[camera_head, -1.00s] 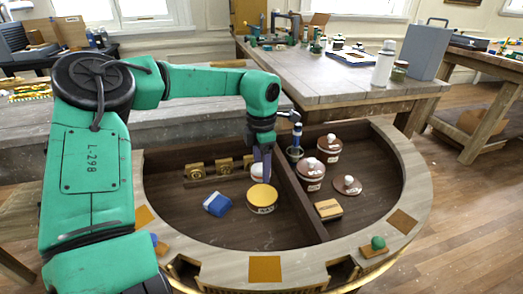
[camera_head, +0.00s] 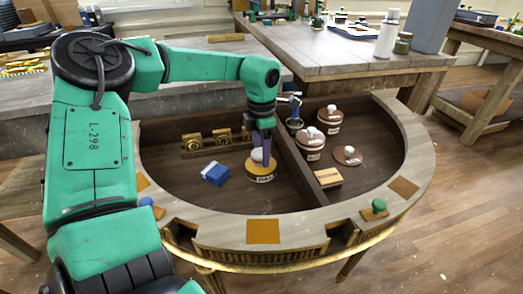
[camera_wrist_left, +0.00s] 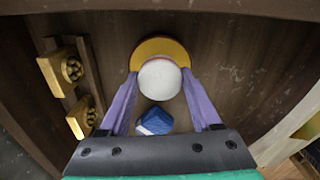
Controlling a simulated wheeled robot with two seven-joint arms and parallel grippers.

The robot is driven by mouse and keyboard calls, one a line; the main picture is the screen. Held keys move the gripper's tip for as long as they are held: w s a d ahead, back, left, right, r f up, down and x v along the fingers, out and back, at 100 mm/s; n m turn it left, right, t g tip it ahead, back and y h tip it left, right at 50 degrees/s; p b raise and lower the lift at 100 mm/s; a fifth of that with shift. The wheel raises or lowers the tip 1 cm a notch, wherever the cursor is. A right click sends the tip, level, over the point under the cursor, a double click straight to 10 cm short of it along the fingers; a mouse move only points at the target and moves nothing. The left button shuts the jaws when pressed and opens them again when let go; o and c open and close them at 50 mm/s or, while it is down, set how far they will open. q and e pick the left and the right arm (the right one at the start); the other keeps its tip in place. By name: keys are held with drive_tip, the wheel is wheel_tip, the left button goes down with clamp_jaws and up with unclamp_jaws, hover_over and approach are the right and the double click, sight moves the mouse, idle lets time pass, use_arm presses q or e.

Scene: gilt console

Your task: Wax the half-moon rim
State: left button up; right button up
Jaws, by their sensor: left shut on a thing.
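The half-moon rim (camera_head: 330,222) is the pale wooden curved border around the dark recessed top. My left gripper (camera_head: 262,158) is shut on a round white pad (camera_head: 257,156), which also shows between the purple fingers in the left wrist view (camera_wrist_left: 160,79). The pad is over the yellow top of a round tin (camera_head: 262,175) in the left compartment. In the left wrist view the tin's yellow top (camera_wrist_left: 160,45) shows partly behind the pad. I cannot tell whether the pad touches it. Orange-brown squares (camera_head: 263,231) (camera_head: 404,186) lie on the rim. My right gripper is out of view.
A blue block (camera_head: 215,173) lies left of the tin, before brass fittings (camera_head: 219,137). A divider (camera_head: 298,172) separates the right compartment, with jars (camera_head: 311,145), a lid (camera_head: 347,155) and a brush (camera_head: 328,177). A green-knobbed block (camera_head: 375,208) sits on the right rim.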

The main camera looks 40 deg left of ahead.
use_arm(q)
drive_tip(key=shift+f+b, duration=0.55)
idle(1.5)
wheel_tip(320, 180, up, 7)
drive_tip(key=p, duration=0.5)
drive_tip(key=shift+r, duration=0.15)
idle(1.1)
